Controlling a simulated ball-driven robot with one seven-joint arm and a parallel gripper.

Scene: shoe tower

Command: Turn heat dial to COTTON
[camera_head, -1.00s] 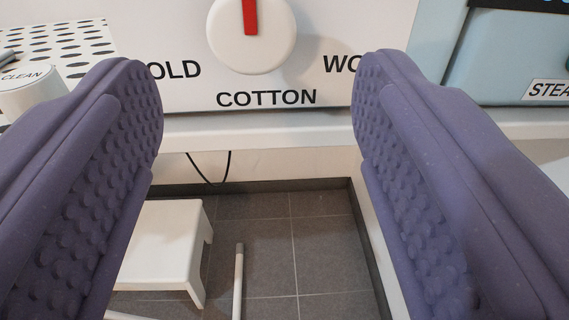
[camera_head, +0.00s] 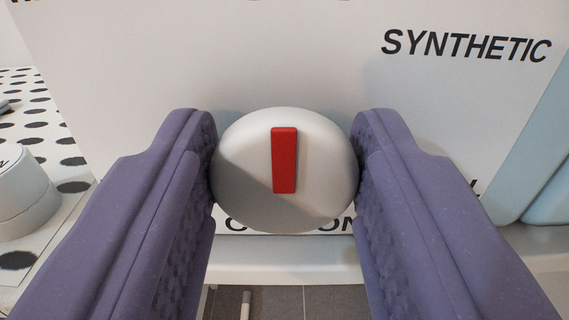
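The heat dial (camera_head: 240,195) is a round white knob with a red pointer bar (camera_head: 284,160) on its face. The bar stands nearly vertical and sits toward the upper part of the knob, away from the COTTON label. My gripper (camera_head: 285,172) has its two purple padded fingers on either side of the knob, with the pads against or very close to its left and right edges. The COTTON label (camera_head: 237,224) is just below the knob and partly hidden by it and the fingers. The SYNTHETIC label (camera_head: 466,46) is at the upper right of the white panel.
A white cylindrical knob (camera_head: 25,195) stands at the left beside a black-dotted white surface (camera_head: 20,110). A pale blue unit (camera_head: 535,165) is at the right. A white ledge (camera_head: 285,262) runs below the panel, with grey floor tiles under it.

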